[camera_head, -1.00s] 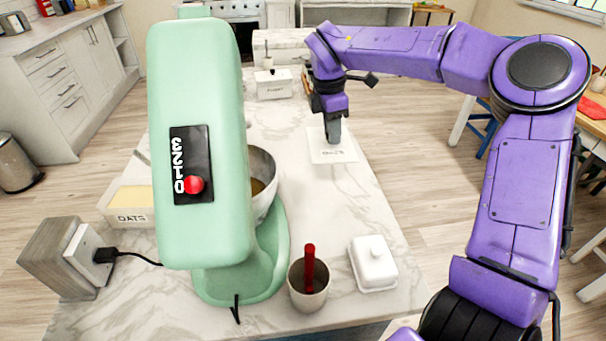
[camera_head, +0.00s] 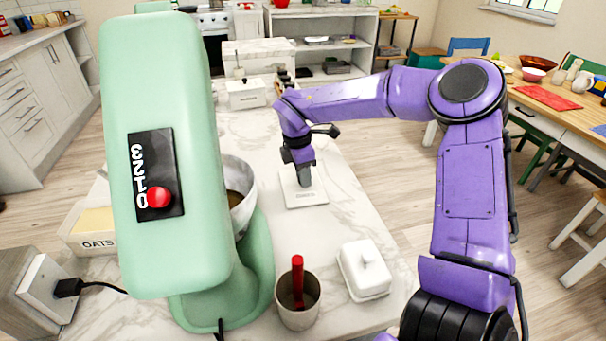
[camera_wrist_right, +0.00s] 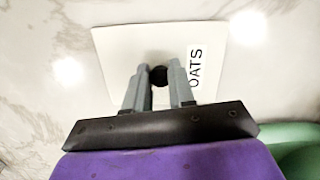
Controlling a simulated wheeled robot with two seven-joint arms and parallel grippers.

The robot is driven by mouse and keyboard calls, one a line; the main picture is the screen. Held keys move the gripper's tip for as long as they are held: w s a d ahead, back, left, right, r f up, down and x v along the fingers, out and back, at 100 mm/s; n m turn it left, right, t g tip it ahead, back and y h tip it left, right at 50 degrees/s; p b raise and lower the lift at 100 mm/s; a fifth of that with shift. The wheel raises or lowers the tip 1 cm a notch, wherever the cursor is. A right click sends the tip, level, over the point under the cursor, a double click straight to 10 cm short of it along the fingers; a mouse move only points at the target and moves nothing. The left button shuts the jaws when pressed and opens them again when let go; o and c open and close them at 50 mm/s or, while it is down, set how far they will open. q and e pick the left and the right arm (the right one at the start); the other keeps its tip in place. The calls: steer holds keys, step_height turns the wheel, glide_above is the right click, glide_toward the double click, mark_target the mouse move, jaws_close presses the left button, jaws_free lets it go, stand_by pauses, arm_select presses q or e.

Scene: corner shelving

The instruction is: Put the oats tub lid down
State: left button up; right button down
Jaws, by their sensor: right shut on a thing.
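The oats tub lid (camera_head: 304,198) is a flat white square with a label, at the marble counter's right side. In the right wrist view the lid (camera_wrist_right: 125,50) shows its "OATS" label and a dark round knob (camera_wrist_right: 158,75). My right gripper (camera_head: 305,184) points down over the lid; in its wrist view the fingers (camera_wrist_right: 159,80) are shut on the knob. The lid lies flat at or very near the counter; I cannot tell whether it touches. The oats tub (camera_head: 92,232) stands open at the left, partly hidden by the mixer. My left gripper is not in view.
A green stand mixer (camera_head: 165,150) with a bowl (camera_head: 240,195) fills the left centre. A cup with a red handle (camera_head: 298,300) and a white butter dish (camera_head: 364,270) stand at the front. White containers (camera_head: 245,93) stand behind. Counter around the lid is clear.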

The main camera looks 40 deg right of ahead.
mark_target(298, 186)
steer(key=shift+f, duration=0.1)
steer(key=c, duration=1)
jaws_free()
steer(key=shift+o, duration=0.2)
step_height(298, 186, up, 12)
steer(key=a, duration=0.1)
steer(key=shift+w+a, duration=0.2)
steer(key=shift+w, duration=0.1)
